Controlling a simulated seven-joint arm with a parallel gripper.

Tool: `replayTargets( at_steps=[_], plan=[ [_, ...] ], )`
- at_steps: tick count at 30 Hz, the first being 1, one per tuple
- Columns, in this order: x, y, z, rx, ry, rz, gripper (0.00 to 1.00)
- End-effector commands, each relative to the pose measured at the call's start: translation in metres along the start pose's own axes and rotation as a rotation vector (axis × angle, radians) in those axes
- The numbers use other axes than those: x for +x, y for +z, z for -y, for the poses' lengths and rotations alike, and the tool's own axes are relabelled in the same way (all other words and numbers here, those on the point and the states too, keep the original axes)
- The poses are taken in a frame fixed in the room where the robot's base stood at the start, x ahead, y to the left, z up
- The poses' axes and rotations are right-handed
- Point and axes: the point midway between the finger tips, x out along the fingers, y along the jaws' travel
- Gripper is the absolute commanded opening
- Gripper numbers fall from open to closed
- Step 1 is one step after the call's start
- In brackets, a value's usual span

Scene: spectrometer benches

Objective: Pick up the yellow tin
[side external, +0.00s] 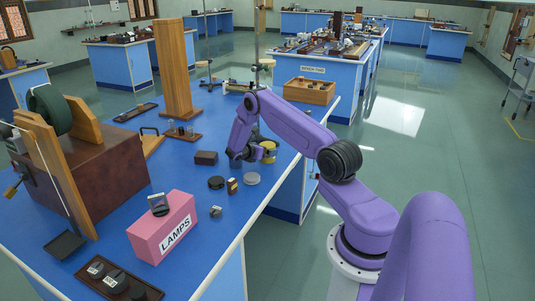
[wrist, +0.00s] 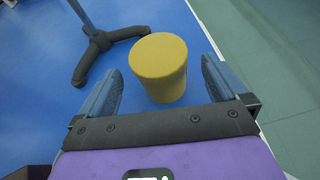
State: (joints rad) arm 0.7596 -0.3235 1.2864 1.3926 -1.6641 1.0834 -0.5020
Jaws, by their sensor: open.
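The yellow tin (wrist: 160,62) stands upright on the blue bench top in the wrist view. It sits ahead of and between the two open fingers of my gripper (wrist: 160,88), with a gap on either side. In the side external view the yellow tin (side external: 269,149) is partly hidden behind my arm, near the bench's right edge. My gripper (side external: 250,155) is beside it there, and its fingers are hard to make out.
A dark stand foot (wrist: 100,50) is left of the tin. The bench edge (wrist: 208,35) runs close on its right. In the side view, a silvery disc (side external: 252,179), a dark block (side external: 206,158) and a pink LAMPS box (side external: 163,228) are nearby.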

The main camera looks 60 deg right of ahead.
Motion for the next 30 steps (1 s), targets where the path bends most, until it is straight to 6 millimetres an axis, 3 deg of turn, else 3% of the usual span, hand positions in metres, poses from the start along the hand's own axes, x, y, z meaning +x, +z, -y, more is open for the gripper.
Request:
replayTargets(
  at_steps=[3, 9, 17, 18, 23, 24, 30],
  plan=[
    [0.019, 0.001, 0.001, 0.002, -0.004, 0.000, 1.00],
    [0.040, 0.002, 0.000, 0.002, -0.002, 0.000, 1.00],
    [0.043, 0.002, 0.000, 0.000, -0.001, 0.000, 1.00],
    [0.043, 0.002, 0.000, 0.000, -0.001, 0.000, 0.96],
    [0.043, 0.002, 0.000, 0.001, -0.001, 0.000, 0.44],
    [0.043, 0.002, 0.000, 0.000, -0.001, 0.000, 0.40],
    [0.043, 0.002, -0.001, 0.001, 0.000, 0.001, 0.40]
  ],
)
